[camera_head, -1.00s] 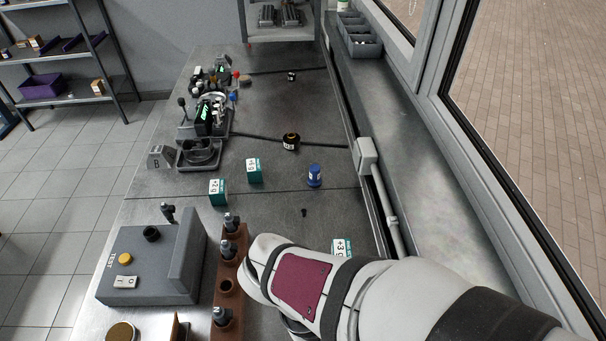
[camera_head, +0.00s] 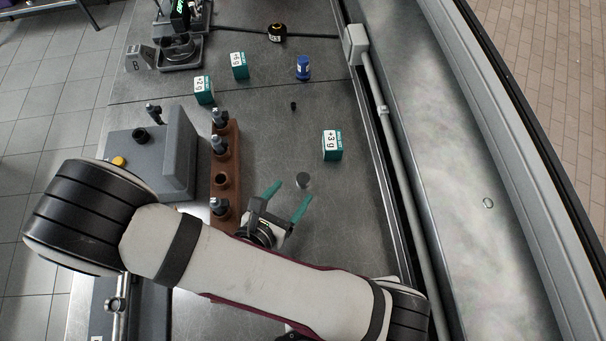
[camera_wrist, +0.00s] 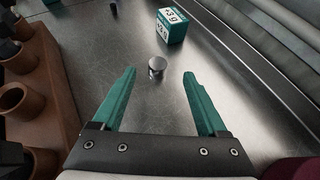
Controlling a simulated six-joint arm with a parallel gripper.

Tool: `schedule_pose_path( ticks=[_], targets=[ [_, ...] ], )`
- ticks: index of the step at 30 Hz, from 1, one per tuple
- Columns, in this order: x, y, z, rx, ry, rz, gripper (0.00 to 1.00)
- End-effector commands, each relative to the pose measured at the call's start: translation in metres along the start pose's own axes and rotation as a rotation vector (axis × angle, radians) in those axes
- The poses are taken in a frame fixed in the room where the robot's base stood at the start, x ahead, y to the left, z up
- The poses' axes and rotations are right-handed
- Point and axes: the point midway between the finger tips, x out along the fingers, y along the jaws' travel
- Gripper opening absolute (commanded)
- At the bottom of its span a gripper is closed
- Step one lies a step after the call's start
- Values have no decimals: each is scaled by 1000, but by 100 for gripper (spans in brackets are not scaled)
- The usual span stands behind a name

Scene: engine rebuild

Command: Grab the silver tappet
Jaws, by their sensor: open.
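The silver tappet (camera_head: 303,180) is a small metal cylinder standing on the grey metal bench. It also shows in the wrist view (camera_wrist: 157,67), a little beyond the fingertips and roughly between their lines. My gripper (camera_head: 289,193) has teal fingers spread apart, with nothing between them. In the wrist view, my gripper (camera_wrist: 160,73) points toward the tappet without touching it.
A brown wooden rack (camera_head: 225,165) with several holes and dark tools stands left of my gripper. A teal "+3 g" box (camera_head: 332,145) stands beyond the tappet, to its right. Farther off are a small black part (camera_head: 293,106), a blue bottle (camera_head: 303,67) and two teal boxes.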

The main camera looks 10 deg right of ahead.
Motion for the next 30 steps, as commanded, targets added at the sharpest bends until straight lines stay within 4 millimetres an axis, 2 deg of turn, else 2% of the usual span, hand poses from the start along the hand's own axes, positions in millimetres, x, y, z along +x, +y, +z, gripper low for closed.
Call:
schedule_pose_path(
  ticks=[5,12,20,30],
  targets=[
    [21,0,-1,0,0,-3,76],
    [64,2,-7,3,0,-4,76],
    [68,3,-7,2,1,1,74],
    [68,3,-7,2,0,0,13]
  ],
)
